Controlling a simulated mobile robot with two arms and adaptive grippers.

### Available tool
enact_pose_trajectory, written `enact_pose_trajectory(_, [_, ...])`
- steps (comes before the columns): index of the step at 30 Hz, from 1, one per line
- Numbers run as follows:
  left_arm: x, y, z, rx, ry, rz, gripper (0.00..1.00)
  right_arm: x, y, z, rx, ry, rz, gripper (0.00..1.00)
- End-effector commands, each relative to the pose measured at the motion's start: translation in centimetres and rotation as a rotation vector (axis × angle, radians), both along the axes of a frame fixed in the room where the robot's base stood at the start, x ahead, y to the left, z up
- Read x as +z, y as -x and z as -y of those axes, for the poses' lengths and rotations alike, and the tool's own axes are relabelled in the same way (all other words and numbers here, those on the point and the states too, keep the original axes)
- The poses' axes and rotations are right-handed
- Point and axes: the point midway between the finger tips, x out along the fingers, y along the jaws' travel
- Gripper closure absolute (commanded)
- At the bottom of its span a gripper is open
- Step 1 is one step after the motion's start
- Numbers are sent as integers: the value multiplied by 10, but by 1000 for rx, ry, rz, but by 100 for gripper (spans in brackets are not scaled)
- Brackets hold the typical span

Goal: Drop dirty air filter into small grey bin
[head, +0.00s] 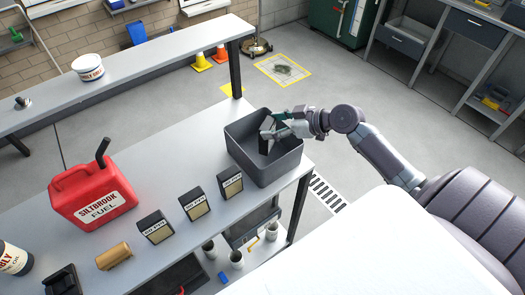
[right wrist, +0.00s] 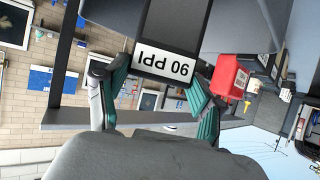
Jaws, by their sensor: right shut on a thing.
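The small grey bin (head: 270,173) stands at the right end of the front workbench in the head view. My right gripper (head: 273,131) comes in from the right and is over the bin's opening. It is shut on a dark filter (head: 264,141), which hangs upright at the opening, inside the rim's outline. In the right wrist view, the gripper's green-padded fingers (right wrist: 158,92) stand on either side of the filter (right wrist: 184,30), which has a white "PPI" label. How deep the filter sits is hard to tell. My left gripper is not in view.
Three filters with pale faces (head: 194,204) stand on the workbench, left of the bin. A red fuel can (head: 92,192) and a brown roll (head: 114,256) are further left. A rear bench holds a white tub (head: 88,68). Floor to the right is open.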

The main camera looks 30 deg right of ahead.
Motion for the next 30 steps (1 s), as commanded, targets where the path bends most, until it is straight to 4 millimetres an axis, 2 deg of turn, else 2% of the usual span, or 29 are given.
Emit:
enact_pose_trajectory(5, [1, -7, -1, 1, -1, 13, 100, 1, 0, 0, -1, 0, 1, 78])
enact_pose_trajectory(6, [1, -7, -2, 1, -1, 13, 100, 1, 0, 0, -1, 0, 1, 29])
enact_pose_trajectory(11, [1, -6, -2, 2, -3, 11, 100, 1, 0, 0, -1, 0, 1, 3])
enact_pose_trajectory(23, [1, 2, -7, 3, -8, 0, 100, 2, 3, 3, -1, 1, -1, 3])
enact_pose_trajectory(30, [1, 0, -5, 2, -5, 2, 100, 20, 33, 22, 0, 3, -3, 3])
